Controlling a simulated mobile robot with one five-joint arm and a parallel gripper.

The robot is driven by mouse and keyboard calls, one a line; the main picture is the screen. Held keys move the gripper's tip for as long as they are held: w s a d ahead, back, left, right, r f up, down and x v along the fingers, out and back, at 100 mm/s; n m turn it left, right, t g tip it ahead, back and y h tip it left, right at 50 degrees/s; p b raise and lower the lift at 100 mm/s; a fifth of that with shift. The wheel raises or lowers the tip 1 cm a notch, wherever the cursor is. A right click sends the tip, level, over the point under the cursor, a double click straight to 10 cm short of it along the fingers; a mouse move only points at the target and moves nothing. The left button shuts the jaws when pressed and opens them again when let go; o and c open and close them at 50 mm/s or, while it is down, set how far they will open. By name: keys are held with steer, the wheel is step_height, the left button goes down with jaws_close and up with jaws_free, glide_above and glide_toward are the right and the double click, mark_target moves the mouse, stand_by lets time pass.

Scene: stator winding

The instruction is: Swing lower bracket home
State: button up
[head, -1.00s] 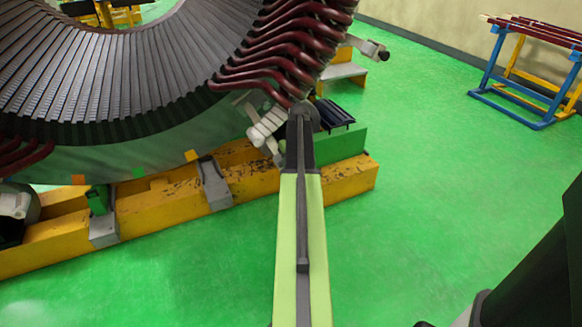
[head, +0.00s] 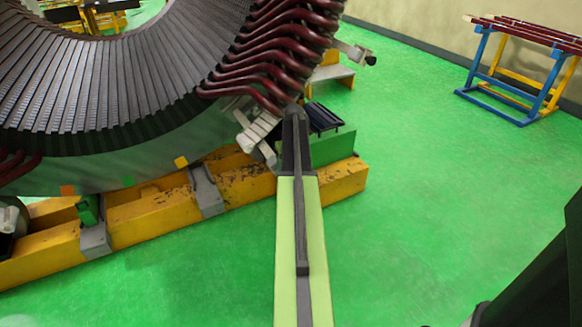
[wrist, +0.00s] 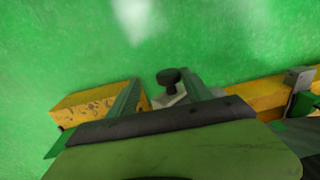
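The lower bracket (head: 258,132) is a pale grey jointed piece at the stator's lower right edge in the head view, just left of my arm's far end. In the wrist view a dark round knob (wrist: 170,78) stands above a pale plate (wrist: 172,100), which seems to be part of this bracket. My gripper (wrist: 161,79) shows there with its two fingers spread apart. The knob appears between them, with no clear contact. In the head view my arm hides the gripper. The stator (head: 120,85) has dark red coil ends (head: 275,55) above the bracket.
A yellow beam (head: 150,222) with grey clamps lies under the stator. A green block (head: 332,148) sits at its right end. Another pale bracket (head: 355,52) sticks out higher up. A blue and yellow rack (head: 500,75) stands at right. The green floor between is clear.

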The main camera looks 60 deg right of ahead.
steer(key=shift+a, duration=0.1)
steer(key=shift+r, duration=0.25)
step_height(320, 180, up, 17)
steer(key=d+p, duration=0.1)
steer(key=p, duration=1.6)
steer(key=shift+s, duration=0.4)
steer(key=shift+d+f, duration=0.1)
